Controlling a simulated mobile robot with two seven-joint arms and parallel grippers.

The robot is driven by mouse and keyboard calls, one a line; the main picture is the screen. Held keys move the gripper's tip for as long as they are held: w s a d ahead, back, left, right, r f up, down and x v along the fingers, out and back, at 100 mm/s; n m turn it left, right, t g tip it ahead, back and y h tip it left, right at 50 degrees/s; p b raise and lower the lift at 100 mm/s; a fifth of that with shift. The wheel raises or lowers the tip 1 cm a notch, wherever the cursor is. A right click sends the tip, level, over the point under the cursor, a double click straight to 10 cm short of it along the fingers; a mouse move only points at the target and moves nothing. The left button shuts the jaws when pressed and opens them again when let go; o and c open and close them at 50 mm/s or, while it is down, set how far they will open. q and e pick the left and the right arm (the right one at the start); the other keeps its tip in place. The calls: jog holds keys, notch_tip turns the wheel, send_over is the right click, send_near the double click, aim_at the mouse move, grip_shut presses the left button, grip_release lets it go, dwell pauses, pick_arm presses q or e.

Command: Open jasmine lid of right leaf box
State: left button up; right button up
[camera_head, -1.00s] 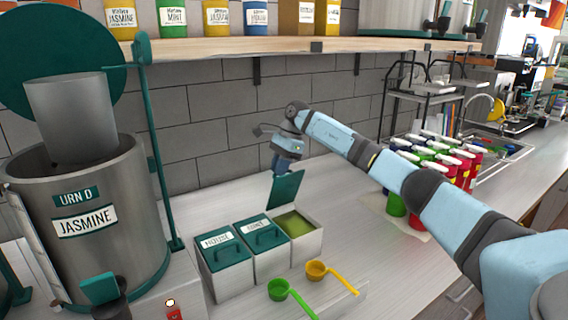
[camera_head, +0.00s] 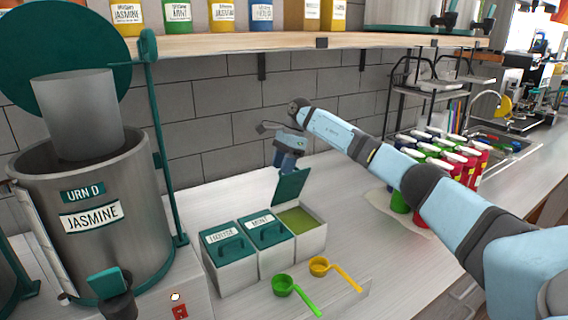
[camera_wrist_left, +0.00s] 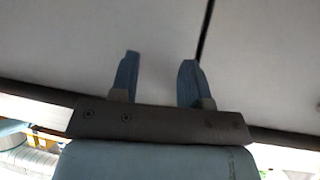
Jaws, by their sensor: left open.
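The right leaf box (camera_head: 312,242) stands at the right end of a row of three on the counter. Its green lid (camera_head: 290,188) is tilted up at the back, showing greenish leaf (camera_head: 297,220) inside. The lid's label is not visible. My right gripper (camera_head: 287,164) is just above and behind the raised lid. Its fingers are too small to tell open or shut, and I cannot tell whether it touches the lid. In the left wrist view my left gripper (camera_wrist_left: 158,75) is open and empty, with its two fingers apart before a pale surface.
The house box (camera_head: 229,262) and mint box (camera_head: 270,249) are closed. A green scoop (camera_head: 283,285) and yellow scoop (camera_head: 320,266) lie in front. The jasmine urn (camera_head: 100,225) stands left. A shelf (camera_head: 250,42) runs above.

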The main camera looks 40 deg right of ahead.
jog(key=b+v, duration=0.1)
jog(key=v, duration=1.3)
jog(key=shift+a+f, duration=0.1)
jog(key=shift+f, duration=0.05)
